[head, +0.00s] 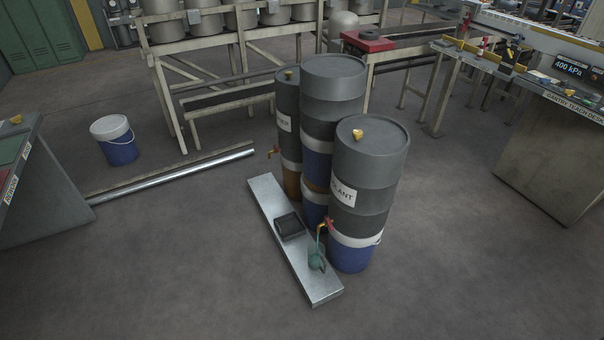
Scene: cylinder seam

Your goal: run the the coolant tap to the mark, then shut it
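The front right drum (371,160) is dark grey, with a white label reading "LANT" at its visible end. A small reddish tap (328,224) sticks out low on its left side, above a blue and white lower part. A green vessel (317,260) stands below the tap on a low metal plank (266,197). A thin yellow-green line runs between tap and vessel; I cannot tell whether it is liquid or a spout. The tap handle's position and any mark are too small to make out. Neither of my grippers is in view.
A black tray (289,218) lies on the plank. Two more drums stand behind, the left one with a brown tap (273,152). A blue and white bucket (115,140) and a metal rail (190,172) are at left. The floor in front is clear.

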